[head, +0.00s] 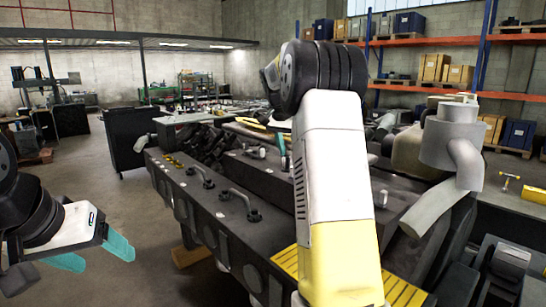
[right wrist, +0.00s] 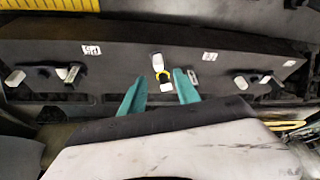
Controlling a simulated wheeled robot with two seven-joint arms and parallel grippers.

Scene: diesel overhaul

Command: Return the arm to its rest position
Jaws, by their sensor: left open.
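My left gripper (head: 98,258) is at the lower left of the head view, its two teal fingers apart, over the floor and clear of the engine. My right arm (head: 335,170), white and yellow, stands upright in the middle of the head view, in front of the engine block (head: 215,207). In the right wrist view, my right gripper (right wrist: 161,75) has its two teal fingers apart.
A grey pipe-like part (head: 452,150) stands on the right. A dark cabinet (head: 130,140) stands behind the engine on the left. Orange shelving (head: 425,42) with boxes lines the back right. The floor (head: 95,185) at left is clear.

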